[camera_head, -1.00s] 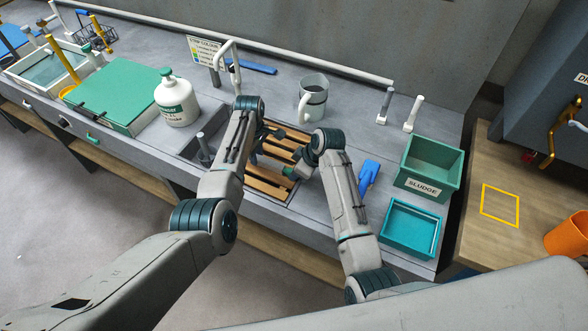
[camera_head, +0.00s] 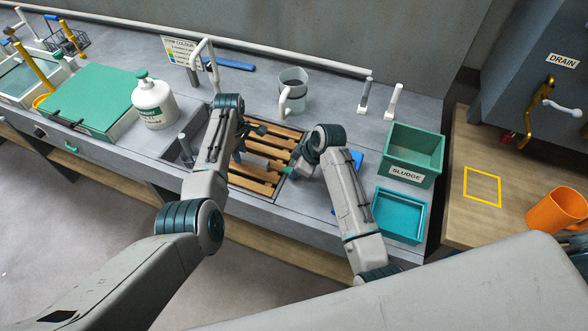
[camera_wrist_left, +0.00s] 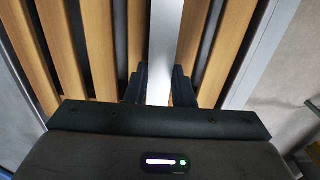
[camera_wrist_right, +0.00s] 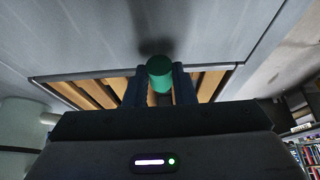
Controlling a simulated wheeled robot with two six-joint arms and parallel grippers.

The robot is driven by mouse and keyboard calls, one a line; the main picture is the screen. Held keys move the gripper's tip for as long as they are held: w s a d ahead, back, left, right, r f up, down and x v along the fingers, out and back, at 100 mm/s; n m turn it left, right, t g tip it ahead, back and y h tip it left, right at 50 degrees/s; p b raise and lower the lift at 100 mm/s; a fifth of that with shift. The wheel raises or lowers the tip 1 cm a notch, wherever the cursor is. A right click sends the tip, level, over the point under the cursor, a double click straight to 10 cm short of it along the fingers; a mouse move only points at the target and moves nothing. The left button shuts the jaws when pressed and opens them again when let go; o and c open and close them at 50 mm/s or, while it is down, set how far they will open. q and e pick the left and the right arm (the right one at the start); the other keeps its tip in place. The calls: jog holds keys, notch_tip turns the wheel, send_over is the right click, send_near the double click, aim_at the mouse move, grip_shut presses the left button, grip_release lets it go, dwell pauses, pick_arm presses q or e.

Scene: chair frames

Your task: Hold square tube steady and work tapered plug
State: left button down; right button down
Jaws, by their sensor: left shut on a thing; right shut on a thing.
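A silver square tube (camera_wrist_left: 165,45) runs between the fingers of my left gripper (camera_wrist_left: 160,82), which is shut on it above the wooden slats. In the head view my left gripper (camera_head: 240,150) hangs over the slatted sink, and the tube is hard to make out there. My right gripper (camera_wrist_right: 160,88) is shut on a green plug (camera_wrist_right: 160,73), whose round end faces the camera. The plug (camera_head: 287,169) also shows as a small green spot at the slats' right edge in the head view, apart from the left gripper. The plug's taper is hidden.
A green SLUDGE bin (camera_head: 412,157) and a teal tray (camera_head: 399,216) lie to the right.

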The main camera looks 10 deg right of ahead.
pick_arm(q)
jog(key=shift+s+f, duration=0.25)
jog(key=shift+f, duration=0.05)
pick_arm(e)
jog(key=s+d+r, duration=0.2)
jog(key=d+r, duration=0.1)
jog(key=s+d+r, duration=0.1)
jog(key=r, duration=0.1)
jog(key=shift+d+r, duration=0.15)
jog(key=shift+d, duration=0.1)
pick_arm(q)
jog(key=c, duration=1.4)
grip_release()
jog(key=shift+o, duration=1.2)
jog(key=shift+w, duration=0.3)
pick_arm(e)
jog(key=shift+w, duration=0.1)
pick_arm(q)
jog(key=shift+r, duration=0.15)
